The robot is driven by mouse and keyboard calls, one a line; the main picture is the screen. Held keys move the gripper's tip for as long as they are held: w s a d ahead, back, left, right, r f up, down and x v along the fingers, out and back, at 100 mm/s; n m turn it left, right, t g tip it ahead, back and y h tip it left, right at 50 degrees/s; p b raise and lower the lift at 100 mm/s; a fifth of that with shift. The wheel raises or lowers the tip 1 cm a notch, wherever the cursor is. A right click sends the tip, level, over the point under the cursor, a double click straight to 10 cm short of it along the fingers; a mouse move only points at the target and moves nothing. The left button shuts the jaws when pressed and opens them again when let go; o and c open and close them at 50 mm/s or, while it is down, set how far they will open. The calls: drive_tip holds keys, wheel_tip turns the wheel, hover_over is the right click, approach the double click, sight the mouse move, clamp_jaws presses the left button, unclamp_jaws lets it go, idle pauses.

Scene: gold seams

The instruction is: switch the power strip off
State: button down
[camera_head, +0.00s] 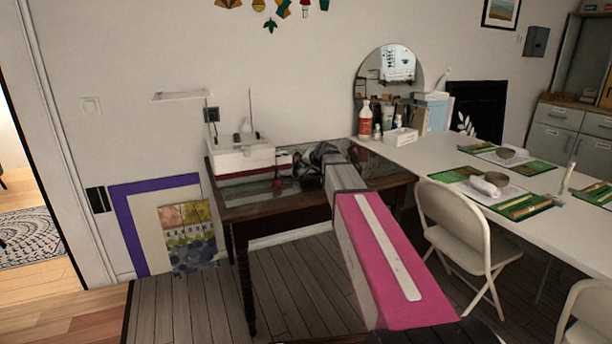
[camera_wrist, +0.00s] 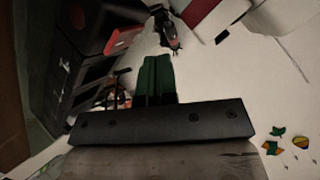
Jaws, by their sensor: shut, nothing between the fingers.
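My gripper (camera_wrist: 159,62) shows in the wrist view as two green fingers lying together, shut with nothing visible between them. In the head view my pink and grey arm reaches over the dark wooden table (camera_head: 236,212) by the wall. Its dark end is over the back right of that table, and the fingertips are hard to make out there. I cannot pick out the power strip or its switch for certain. A dark object with a small red part (camera_wrist: 170,40) lies just beyond the fingertips in the wrist view; I cannot tell what it is.
A white and red box (camera_head: 240,160) stands on the table left of my gripper. A long white table (camera_head: 440,150) with bottles and green mats is at right, with a folding chair (camera_head: 465,225) before it. Framed pictures (camera_head: 160,225) lean on the wall at left.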

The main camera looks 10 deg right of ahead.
drive_tip(key=shift+s+d+r, duration=0.1)
drive_tip(key=shift+s+r, duration=0.05)
drive_tip(key=shift+r, duration=1.1)
drive_tip(key=shift+s+r, duration=0.15)
drive_tip(key=shift+r, duration=1.05)
